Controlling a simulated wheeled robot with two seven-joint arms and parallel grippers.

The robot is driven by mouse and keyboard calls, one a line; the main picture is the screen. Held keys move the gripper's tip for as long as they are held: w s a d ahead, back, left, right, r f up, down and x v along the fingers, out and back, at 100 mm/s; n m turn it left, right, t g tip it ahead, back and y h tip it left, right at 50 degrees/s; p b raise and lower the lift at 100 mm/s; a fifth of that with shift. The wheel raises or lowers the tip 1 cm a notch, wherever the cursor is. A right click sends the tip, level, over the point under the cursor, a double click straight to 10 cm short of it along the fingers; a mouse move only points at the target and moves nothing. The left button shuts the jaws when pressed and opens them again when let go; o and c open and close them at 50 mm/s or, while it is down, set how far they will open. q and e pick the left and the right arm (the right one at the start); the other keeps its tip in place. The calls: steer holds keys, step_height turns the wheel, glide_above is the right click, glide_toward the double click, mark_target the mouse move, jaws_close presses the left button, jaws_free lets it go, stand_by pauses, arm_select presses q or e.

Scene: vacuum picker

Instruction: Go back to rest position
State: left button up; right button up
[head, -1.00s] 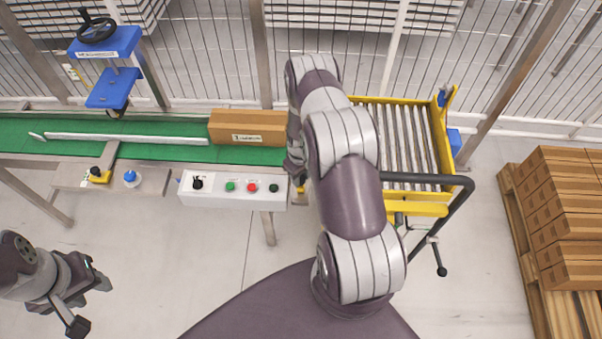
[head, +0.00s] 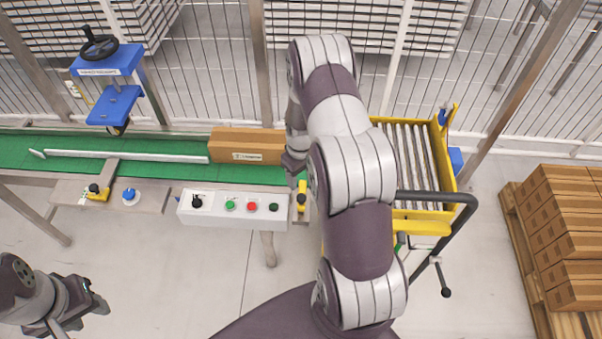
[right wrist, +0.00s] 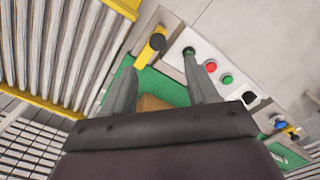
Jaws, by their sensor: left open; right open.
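My left gripper (head: 82,305) is at the lower left in the head view, above bare floor and empty. My right arm reaches up the middle of the head view, and its gripper is mostly hidden behind it near the conveyor's right end. In the right wrist view my right gripper (right wrist: 160,88) shows two fingers spread apart with nothing gripped between them. A brown cardboard box (head: 248,146) lies on the green conveyor (head: 160,176) just left of the right arm. Part of the box (right wrist: 150,103) shows past the fingers in the right wrist view.
A control panel (head: 232,208) with coloured buttons fronts the conveyor. A yellow roller cart (head: 427,228) with a dark handle stands right of my right arm. Stacked boxes (head: 568,235) sit on a pallet (head: 535,290) at the far right. A wire fence runs behind. Floor in front is clear.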

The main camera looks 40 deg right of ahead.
steer(key=shift+r, duration=0.9)
